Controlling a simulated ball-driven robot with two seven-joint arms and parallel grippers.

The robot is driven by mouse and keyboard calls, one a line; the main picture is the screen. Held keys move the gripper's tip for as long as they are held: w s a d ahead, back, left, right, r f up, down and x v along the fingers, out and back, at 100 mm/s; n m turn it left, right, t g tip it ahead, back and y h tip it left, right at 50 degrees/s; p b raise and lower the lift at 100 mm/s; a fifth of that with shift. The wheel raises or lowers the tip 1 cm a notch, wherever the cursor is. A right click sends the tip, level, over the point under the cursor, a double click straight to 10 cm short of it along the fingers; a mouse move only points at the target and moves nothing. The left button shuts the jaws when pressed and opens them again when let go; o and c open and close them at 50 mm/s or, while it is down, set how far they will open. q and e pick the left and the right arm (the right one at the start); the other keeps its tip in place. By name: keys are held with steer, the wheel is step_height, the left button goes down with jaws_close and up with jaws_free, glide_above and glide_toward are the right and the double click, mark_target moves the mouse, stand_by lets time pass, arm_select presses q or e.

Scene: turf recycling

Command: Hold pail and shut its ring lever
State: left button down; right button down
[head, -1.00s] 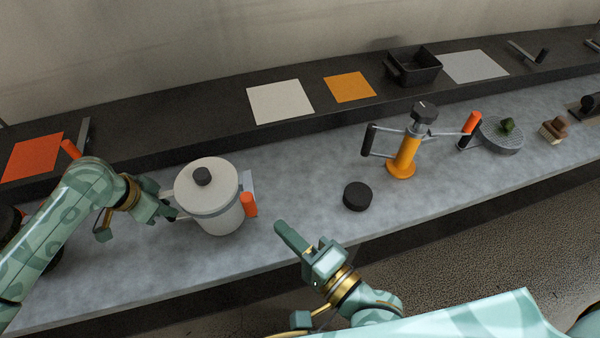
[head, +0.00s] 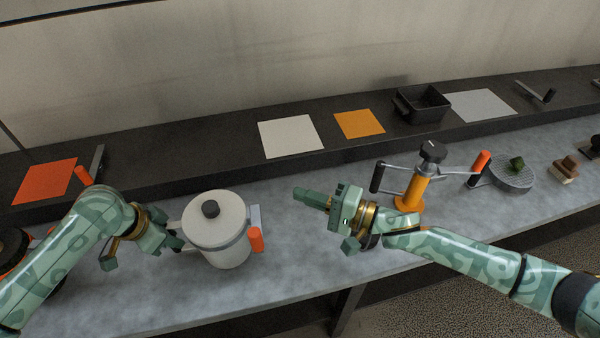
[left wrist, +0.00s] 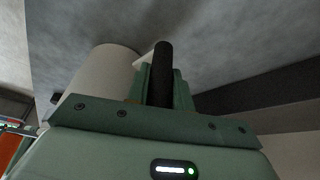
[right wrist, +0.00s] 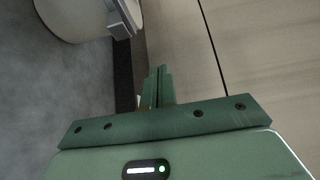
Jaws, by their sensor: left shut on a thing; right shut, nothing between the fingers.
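The ring lever's orange grip (head: 256,239) is on the pail's right side, standing out from the ring. My left gripper (head: 177,238) is shut on the pail's handle at its left; the left wrist view shows the dark handle bar (left wrist: 162,72) between the fingers. My right gripper (head: 297,197) is shut and empty, right of the pail and apart from the lever. The right wrist view shows the pail's edge and grey lever part (right wrist: 120,22).
Behind the counter (head: 300,262) runs a raised dark ledge with an orange sheet (head: 45,181), white sheet (head: 290,136), yellow sheet (head: 359,124) and black bin (head: 424,103). An orange-yellow tool with two handles (head: 412,192) stands right of my right gripper.

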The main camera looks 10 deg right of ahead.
arm_select(q)
steer(key=shift+w+r, duration=0.1)
arm_select(e)
steer(key=w+n+g+y, duration=0.2)
steer(key=w+n+g, duration=0.15)
steer(key=w, duration=0.35)
steer(key=v, duration=1)
steer(key=shift+m, duration=0.35)
steer(key=shift+s+r+g, duration=0.1)
steer(key=shift+r+g, duration=0.05)
steer(key=shift+g, duration=0.1)
arm_select(q)
steer(key=c, duration=1.1)
jaws_free()
steer(key=shift+c, duration=0.2)
